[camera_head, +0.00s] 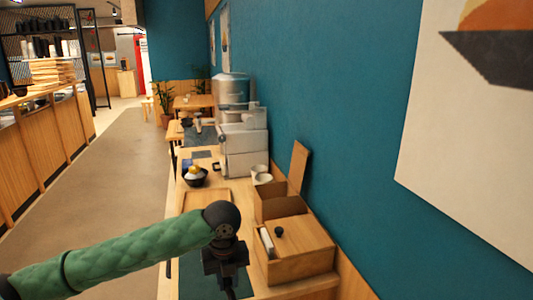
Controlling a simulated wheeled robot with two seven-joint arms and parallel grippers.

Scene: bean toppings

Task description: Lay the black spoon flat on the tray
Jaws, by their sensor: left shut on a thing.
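My left gripper (230,287) hangs at the bottom of the head view, below the dark wrist at the end of my green-sleeved arm. It is shut on a thin dark thing, which I take to be the black spoon; its shape is mostly hidden by the gripper and the bottom edge of the picture. The light wooden tray (194,194) lies on the counter beyond my wrist, which covers part of it. The gripper is on the near side of the tray, over a dark mat. My right gripper is not in view.
A wooden box (300,250) with a dark knob stands right of my gripper, with an open box (281,205) behind it. A black bowl (194,182) stands beyond the tray. Cups (261,178) and metal machines (240,145) line the wall. The aisle at left is clear.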

